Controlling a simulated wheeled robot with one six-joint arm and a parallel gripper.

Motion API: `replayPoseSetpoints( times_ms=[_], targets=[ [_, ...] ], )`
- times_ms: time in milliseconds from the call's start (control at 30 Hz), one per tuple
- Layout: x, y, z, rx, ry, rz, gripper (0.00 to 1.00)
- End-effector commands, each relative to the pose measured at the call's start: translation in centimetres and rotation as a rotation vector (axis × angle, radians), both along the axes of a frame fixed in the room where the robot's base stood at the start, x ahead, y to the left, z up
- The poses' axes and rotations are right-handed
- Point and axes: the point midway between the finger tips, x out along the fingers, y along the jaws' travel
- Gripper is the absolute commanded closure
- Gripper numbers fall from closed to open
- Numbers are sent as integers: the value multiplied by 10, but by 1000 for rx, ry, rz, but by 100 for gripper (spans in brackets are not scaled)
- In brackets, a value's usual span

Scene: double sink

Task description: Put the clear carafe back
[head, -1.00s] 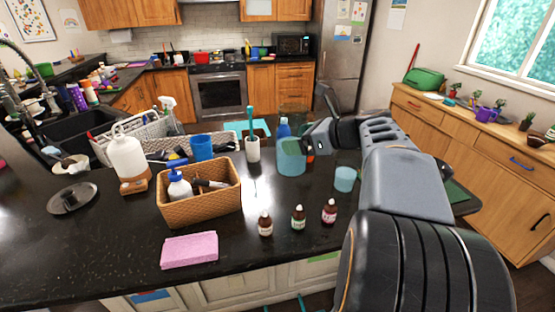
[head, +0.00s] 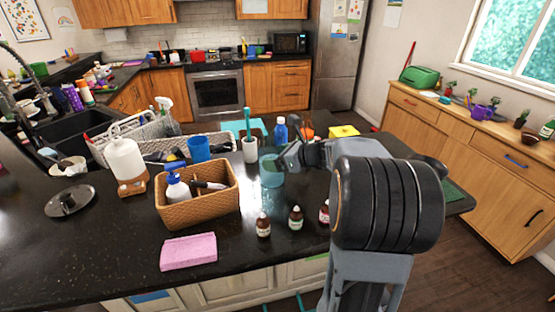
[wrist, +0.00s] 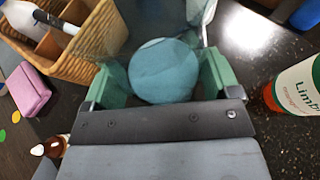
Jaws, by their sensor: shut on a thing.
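The clear carafe (head: 270,172), see-through with a bluish tint, is over the dark counter, right of the wicker basket. My gripper (head: 283,164) reaches it from the right and is shut on it. In the wrist view the green finger pads of my gripper (wrist: 162,78) press on both sides of the carafe (wrist: 140,32). A round teal surface shows between the pads; I cannot tell whether it is part of the carafe. Whether the carafe's base touches the counter cannot be told.
The wicker basket (head: 197,207) stands left of the carafe. A white cup with a teal brush (head: 249,150) and a blue bottle (head: 281,130) stand behind. Small brown bottles (head: 263,225) stand in front. In the wrist view a labelled bottle (wrist: 298,88) is close on the right.

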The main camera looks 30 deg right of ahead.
Motion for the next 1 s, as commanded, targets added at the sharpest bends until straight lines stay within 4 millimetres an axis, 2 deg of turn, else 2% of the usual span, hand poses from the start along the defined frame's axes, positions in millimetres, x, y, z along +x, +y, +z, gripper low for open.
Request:
replayPoseSetpoints(
  times_ms=[500,533,700,1000],
  targets=[
    [0,0,-8,-1,-3,0,63],
    [0,0,-9,-1,-1,0,15],
    [0,0,-9,-1,-1,0,0],
    [-3,-2,-5,-2,-1,-1,0]
  ],
)
